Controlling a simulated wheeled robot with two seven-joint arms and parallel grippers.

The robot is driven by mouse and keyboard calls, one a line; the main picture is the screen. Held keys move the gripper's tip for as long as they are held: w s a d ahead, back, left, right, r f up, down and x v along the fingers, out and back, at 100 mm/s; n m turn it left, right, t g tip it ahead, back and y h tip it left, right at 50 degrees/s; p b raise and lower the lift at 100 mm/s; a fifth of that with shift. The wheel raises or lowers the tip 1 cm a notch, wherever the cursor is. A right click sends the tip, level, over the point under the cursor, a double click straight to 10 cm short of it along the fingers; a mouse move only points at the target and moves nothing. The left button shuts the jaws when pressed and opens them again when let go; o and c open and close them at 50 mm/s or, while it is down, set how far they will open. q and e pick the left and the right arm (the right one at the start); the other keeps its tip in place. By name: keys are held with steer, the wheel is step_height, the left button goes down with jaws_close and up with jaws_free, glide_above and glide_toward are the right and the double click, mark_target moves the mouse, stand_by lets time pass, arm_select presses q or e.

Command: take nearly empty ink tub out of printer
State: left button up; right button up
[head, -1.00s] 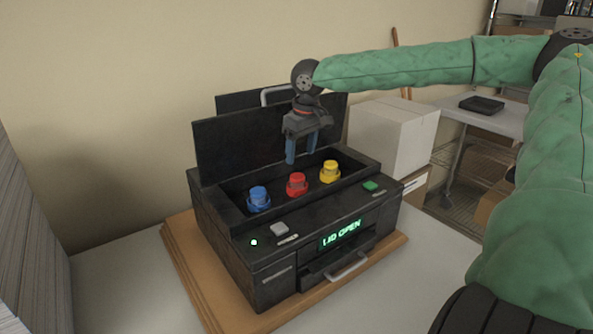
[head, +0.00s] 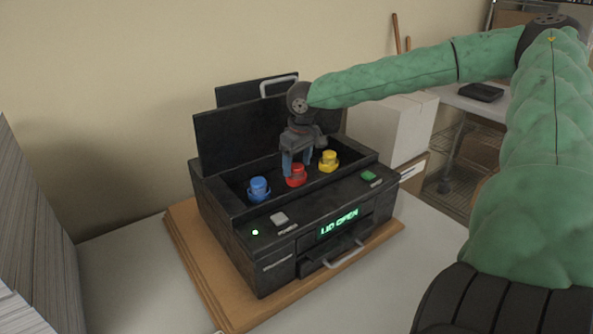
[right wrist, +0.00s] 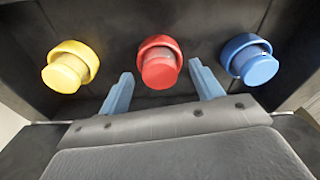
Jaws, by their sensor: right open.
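The black printer (head: 250,220) stands with its lid up and its display reading "LID OPEN". In its open bay sit three ink tubs in a row: blue (head: 259,189), red (head: 296,176) and yellow (head: 328,161). My right gripper (head: 297,168) is open, its blue fingers pointing down at the red tub. In the right wrist view the red tub (right wrist: 159,66) lies between and just beyond the fingertips (right wrist: 160,75), with yellow (right wrist: 70,68) on the left and blue (right wrist: 250,60) on the right. Ink levels cannot be told. My left gripper is not in view.
The printer rests on a wooden board (head: 190,262) on a pale table (head: 120,280). The raised lid (head: 235,135) stands behind the bay. A white box (head: 385,135) and a shelf with a black tray (head: 481,92) are at the back right. A paper stack (head: 30,220) is at left.

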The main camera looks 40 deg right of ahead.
steer(key=shift+f, duration=0.25)
steer(key=c, duration=1.1)
